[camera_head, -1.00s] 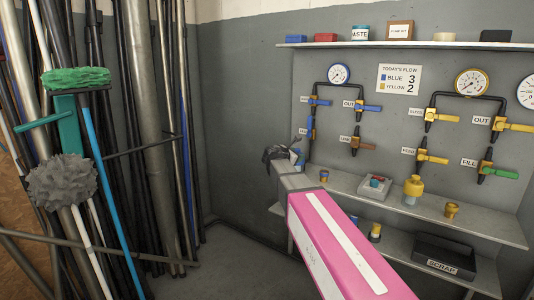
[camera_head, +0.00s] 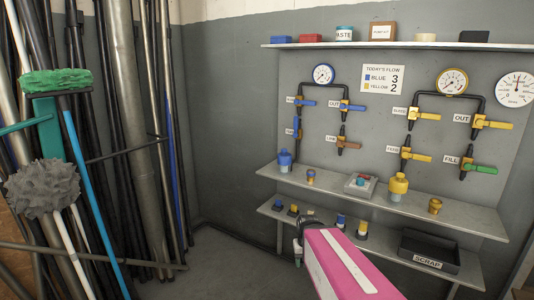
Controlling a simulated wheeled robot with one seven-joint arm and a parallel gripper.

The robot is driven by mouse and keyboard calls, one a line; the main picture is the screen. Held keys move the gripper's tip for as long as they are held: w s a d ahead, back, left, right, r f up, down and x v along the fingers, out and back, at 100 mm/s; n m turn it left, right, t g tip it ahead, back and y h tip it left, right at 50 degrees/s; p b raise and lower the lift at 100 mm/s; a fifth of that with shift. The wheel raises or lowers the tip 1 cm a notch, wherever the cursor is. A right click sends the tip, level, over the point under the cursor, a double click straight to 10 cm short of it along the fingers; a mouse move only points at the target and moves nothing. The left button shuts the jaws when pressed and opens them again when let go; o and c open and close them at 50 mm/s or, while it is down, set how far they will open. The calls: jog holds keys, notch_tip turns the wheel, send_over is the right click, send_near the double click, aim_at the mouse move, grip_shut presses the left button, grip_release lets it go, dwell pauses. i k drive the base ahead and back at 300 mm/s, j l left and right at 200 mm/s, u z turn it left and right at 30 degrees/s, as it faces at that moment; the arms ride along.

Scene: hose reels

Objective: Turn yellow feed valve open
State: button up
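The yellow-gauge pipe assembly on the grey panel has several levers. The lower left yellow lever (camera_head: 416,156) sits beside a small label (camera_head: 392,149) that seems to read FEED, though the print is blurred. This lever points right, across its vertical pipe. Above it another yellow lever (camera_head: 424,116) also points right, beside a label too small to read surely. The OUT lever (camera_head: 494,124) is yellow and the FILL lever (camera_head: 481,169) is green. My gripper (camera_head: 299,246) is low, left of and well below these valves, mostly hidden behind my pink arm; its fingers are unclear.
The blue-gauge valves (camera_head: 320,103) are on the panel's left. A shelf (camera_head: 460,217) below holds a blue fitting (camera_head: 285,160), a yellow fitting (camera_head: 398,186) and a button box (camera_head: 360,184). A SCRAP bin (camera_head: 428,251) stands lower. Poles (camera_head: 135,130) crowd the left.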

aim_at(405, 155)
jog(key=l+z, duration=0.15)
jog(key=z, duration=1.05)
jog(key=k+l, duration=0.2)
jog(key=k, duration=0.2)
